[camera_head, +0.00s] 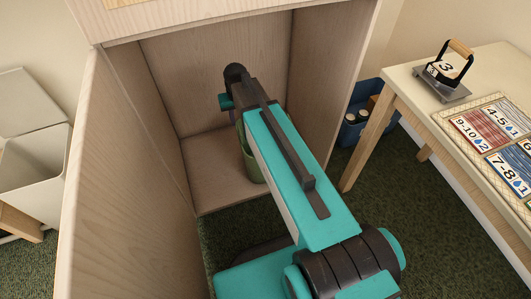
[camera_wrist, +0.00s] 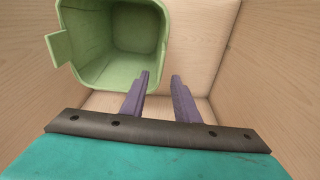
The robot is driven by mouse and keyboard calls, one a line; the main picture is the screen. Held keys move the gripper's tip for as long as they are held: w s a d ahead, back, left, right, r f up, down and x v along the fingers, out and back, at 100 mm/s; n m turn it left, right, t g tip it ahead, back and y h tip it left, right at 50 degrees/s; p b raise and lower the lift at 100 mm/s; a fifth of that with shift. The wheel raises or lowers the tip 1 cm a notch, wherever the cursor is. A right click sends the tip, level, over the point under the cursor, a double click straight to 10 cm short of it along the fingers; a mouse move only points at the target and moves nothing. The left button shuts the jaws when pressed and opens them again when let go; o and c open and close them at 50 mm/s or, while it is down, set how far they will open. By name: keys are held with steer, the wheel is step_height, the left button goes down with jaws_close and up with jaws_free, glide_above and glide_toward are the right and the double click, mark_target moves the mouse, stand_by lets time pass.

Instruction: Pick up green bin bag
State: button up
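The green bin bag (camera_wrist: 87,75) looks like a stiff, open-topped green bin with a tab on its left side, and its inside looks empty. It stands in a wooden compartment; in the head view only a strip of it (camera_head: 252,166) shows beside my arm. My gripper (camera_wrist: 160,77) is open, with two purple fingers apart and nothing seen held. In the wrist view the left fingertip overlaps the bin's lower right rim and the right finger lies outside it. Contact cannot be told. My arm hides the gripper in the head view.
Wooden side walls (camera_head: 134,195) and a back panel close in around the bin. A table (camera_head: 405,82) with cards and a handled block stands at right, with a blue container (camera_head: 352,133) beside it. A white bin (camera_head: 38,180) is at left.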

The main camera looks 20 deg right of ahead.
mark_target(240, 132)
steer(key=f, duration=0.4)
steer(key=shift+w+f+b, duration=0.25)
steer(key=shift+w+b, duration=0.1)
steer(key=shift+w+f+b, duration=0.15)
steer(key=shift+f+b, duration=0.8)
steer(key=shift+f, duration=1.65)
jaws_close()
